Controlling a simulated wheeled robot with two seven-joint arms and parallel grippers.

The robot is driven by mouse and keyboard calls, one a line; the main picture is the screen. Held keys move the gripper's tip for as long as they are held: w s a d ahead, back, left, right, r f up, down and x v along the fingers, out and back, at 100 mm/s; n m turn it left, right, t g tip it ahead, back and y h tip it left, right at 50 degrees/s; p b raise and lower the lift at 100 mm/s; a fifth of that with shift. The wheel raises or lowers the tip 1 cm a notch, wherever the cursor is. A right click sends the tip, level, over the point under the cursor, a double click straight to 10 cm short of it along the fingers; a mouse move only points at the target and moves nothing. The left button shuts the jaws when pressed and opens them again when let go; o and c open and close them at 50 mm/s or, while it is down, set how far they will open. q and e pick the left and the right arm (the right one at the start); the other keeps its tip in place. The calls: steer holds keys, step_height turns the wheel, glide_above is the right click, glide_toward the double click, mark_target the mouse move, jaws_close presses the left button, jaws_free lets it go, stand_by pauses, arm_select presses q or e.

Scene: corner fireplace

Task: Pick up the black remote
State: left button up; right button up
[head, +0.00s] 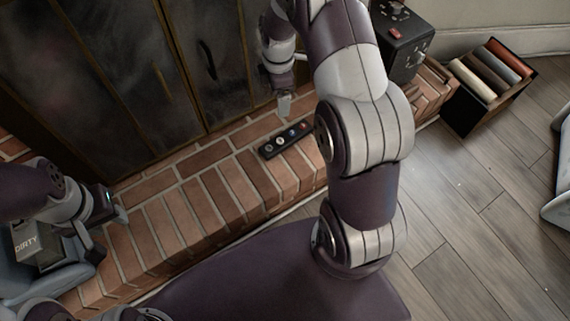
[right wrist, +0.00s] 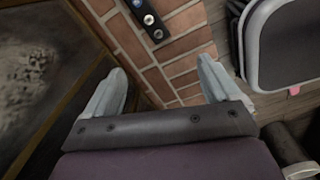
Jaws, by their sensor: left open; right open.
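The black remote (head: 285,140) lies flat on the brick hearth (head: 185,215), with several round coloured or pale buttons on top. My right gripper (head: 284,105) hangs over the bricks just behind the remote, apart from it. In the right wrist view the remote (right wrist: 147,19) is at the top edge, partly cut off, beyond the fingertips. The right gripper (right wrist: 160,82) is open, with only bricks showing between its fingers. My left gripper (head: 110,226) is open and empty at the left over the hearth, far from the remote.
Dark metal fireplace doors (head: 150,60) rise behind the hearth. A grey item marked DIRTY (head: 28,245) is at the far left, near my left arm. A black box with knobs (head: 402,42) stands at the hearth's right end. A crate of rolls (head: 490,85) is on the wooden floor.

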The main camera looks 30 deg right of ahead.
mark_target(284, 139)
steer(key=w+d+f+n+b, duration=0.1)
steer(key=f+b, duration=0.4)
steer(key=f, duration=0.4)
steer(key=w+d+f+n+b, duration=0.1)
steer(key=f+n+b, duration=0.1)
steer(key=f+b, duration=0.4)
steer(key=w+d+f+n+b, duration=0.1)
steer(key=f+b, duration=0.4)
steer(key=f, duration=0.8)
steer(key=shift+w+n+b, duration=0.25)
steer(key=shift+n+b, duration=0.05)
steer(key=shift+r, duration=0.25)
arm_select(q)
step_height(284, 139, down, 21)
steer(key=shift+r, duration=0.15)
arm_select(e)
steer(key=c, duration=1.2)
